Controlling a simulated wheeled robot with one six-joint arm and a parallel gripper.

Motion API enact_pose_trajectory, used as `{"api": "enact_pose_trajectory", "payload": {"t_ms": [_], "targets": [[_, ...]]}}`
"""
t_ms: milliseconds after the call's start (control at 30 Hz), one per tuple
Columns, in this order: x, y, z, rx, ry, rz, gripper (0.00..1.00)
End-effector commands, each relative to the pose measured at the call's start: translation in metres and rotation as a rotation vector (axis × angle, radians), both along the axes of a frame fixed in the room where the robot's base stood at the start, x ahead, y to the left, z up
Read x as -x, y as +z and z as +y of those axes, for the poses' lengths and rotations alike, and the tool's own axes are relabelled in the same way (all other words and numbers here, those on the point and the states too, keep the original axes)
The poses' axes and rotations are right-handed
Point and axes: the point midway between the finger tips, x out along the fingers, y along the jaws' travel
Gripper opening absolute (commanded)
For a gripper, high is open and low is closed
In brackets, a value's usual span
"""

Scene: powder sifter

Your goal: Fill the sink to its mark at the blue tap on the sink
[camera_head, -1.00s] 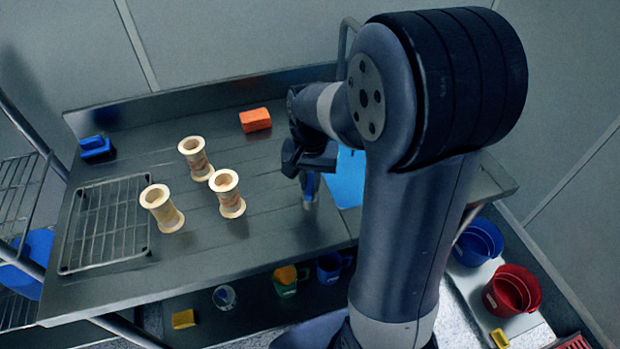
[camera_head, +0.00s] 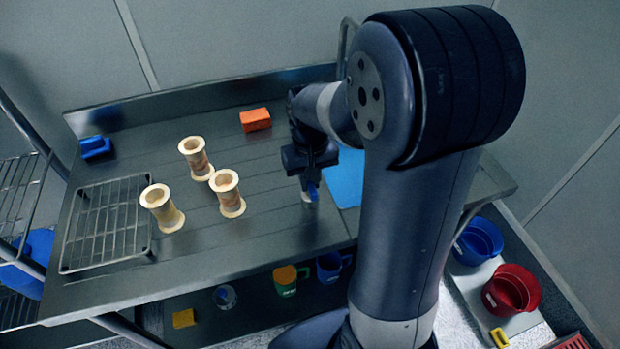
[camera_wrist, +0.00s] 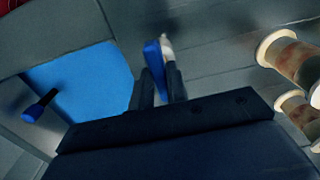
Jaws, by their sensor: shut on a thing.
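My gripper (camera_head: 309,180) is over the steel counter, just left of a bright blue rectangular area (camera_head: 346,180). It is shut on a narrow blue object (camera_wrist: 155,60) with a pale tip, which also shows below the jaws in the head view (camera_head: 313,193). The blue area shows at the left of the wrist view (camera_wrist: 80,75); I cannot tell whether it is water in the sink. A dark stem with a blue end (camera_wrist: 35,110), like a tap lever, lies over its edge. My arm hides part of this area in the head view. No fill mark can be made out.
Several pale spools (camera_head: 228,195) and a wire rack (camera_head: 106,225) stand left on the counter (camera_head: 270,235). An orange block (camera_head: 255,119) and a blue block (camera_head: 95,147) are near the back. Cups (camera_head: 286,281) are below; blue (camera_head: 478,242) and red (camera_head: 511,289) buckets stand right.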

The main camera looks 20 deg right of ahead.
Motion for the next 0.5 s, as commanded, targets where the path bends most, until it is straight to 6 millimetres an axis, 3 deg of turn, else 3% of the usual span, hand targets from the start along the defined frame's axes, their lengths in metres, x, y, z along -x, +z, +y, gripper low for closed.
{"api": "enact_pose_trajectory", "payload": {"t_ms": [267,300,500], "targets": [[-0.0007,0.0009,0.0,0.0,0.001,-0.003,0.0],[-0.0007,0.0009,0.0,0.0,0.001,-0.002,0.19],[-0.0004,0.0005,0.0,0.0,0.0,-0.001,0.35]]}}
